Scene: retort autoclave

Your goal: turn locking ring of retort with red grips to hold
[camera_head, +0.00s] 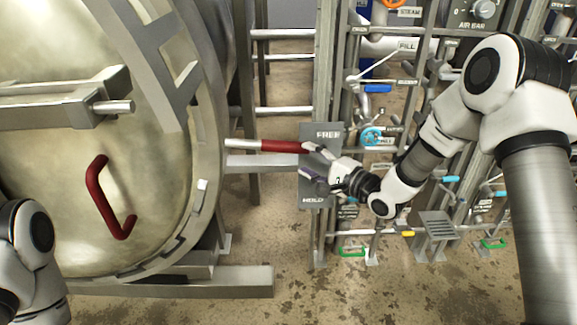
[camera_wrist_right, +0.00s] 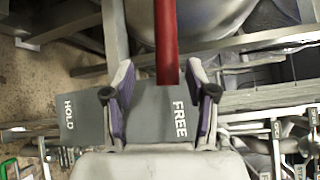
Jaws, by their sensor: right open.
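The locking ring (camera_head: 213,110) runs around the big round retort door at the left of the head view. A bar with a red grip (camera_head: 285,146) sticks out level from the ring to the right. Its end lies by the word FREE on a grey plate (camera_head: 318,136); HOLD is at the plate's bottom. My right gripper (camera_head: 309,162) is open at the grip's end. In the right wrist view the red grip (camera_wrist_right: 166,45) reaches between the spread fingertips (camera_wrist_right: 160,72), with gaps on both sides. My left gripper is out of view.
A curved red handle (camera_head: 100,198) is on the retort door (camera_head: 60,180). A rack of pipes and small coloured valves (camera_head: 372,137) stands behind and right of the plate, close to my right arm. Bare floor (camera_head: 285,235) shows below the grip.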

